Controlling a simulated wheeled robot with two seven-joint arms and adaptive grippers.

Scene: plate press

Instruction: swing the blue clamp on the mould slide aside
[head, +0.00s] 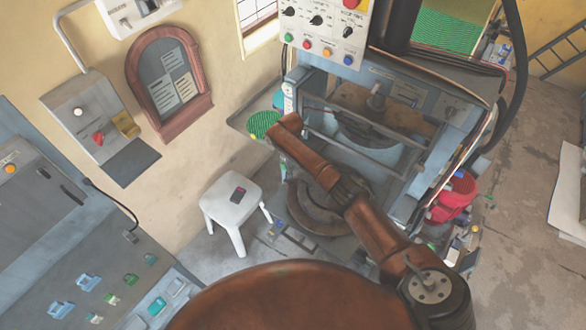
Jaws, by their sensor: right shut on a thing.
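The plate press (410,110) stands at the centre right, with a dark round mould part (318,205) low at its front. My right arm, brown with dark joints, reaches from the lower right up across the press. My right gripper is at its far end, by the press's left side, small and mostly hidden behind the arm. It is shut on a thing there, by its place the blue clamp. The clamp's shape and angle cannot be made out, and the arm covers part of the mould slide. My left gripper is not in view.
A white stool (232,205) stands left of the press. A control panel (325,30) hangs above the press, and a red container (455,195) is at its right. A blue-grey bench (50,240) with small coloured parts fills the lower left. Open floor lies at the right.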

